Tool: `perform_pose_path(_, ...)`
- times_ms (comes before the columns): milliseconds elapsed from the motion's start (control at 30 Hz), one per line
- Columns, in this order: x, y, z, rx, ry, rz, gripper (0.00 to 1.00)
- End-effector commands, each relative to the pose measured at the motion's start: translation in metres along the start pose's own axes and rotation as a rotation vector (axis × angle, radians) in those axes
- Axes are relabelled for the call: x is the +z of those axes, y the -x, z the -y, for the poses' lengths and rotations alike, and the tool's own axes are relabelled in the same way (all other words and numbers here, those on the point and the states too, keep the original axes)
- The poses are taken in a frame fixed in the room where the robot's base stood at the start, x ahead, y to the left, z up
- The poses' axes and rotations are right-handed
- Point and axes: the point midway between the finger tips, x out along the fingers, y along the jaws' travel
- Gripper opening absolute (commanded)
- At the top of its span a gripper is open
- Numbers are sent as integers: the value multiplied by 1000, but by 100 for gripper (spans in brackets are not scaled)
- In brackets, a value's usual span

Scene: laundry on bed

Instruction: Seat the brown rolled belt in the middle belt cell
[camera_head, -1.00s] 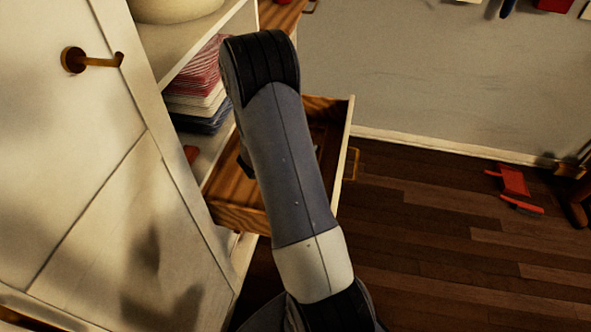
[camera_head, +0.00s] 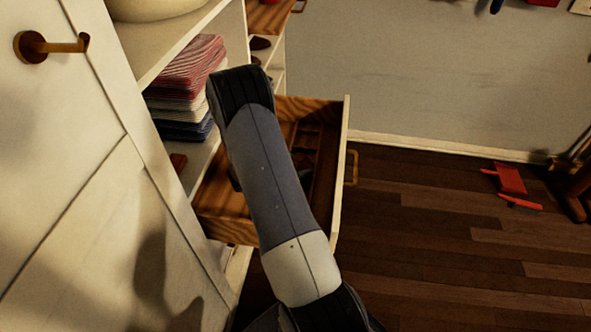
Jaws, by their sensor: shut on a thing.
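The open wooden drawer (camera_head: 222,207) juts out from the white cabinet, and its inside is partly covered by my arm. Wooden dividers (camera_head: 304,143) forming small cells show at its far end, right of my arm. I cannot tell which of them is the middle belt cell. The brown rolled belt is not visible. My gripper's fingers are hidden behind my own arm link, which reaches over the drawer. Only small dark parts show on either side of the link, too little to tell what they are.
Folded striped cloths (camera_head: 186,85) are stacked on the shelf left of the drawer. A brass hook (camera_head: 50,46) sticks out from the white door. The drawer's front carries a brass handle (camera_head: 351,168).

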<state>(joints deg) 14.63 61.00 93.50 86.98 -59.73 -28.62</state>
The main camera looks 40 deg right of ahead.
Motion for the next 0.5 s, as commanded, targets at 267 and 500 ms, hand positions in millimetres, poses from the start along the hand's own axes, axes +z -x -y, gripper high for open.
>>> perform_pose_path(267, 15, -7, 0, -1, 0, -1, 45)
perform_pose_path(500, 19, -9, 0, -1, 1, 0, 72)
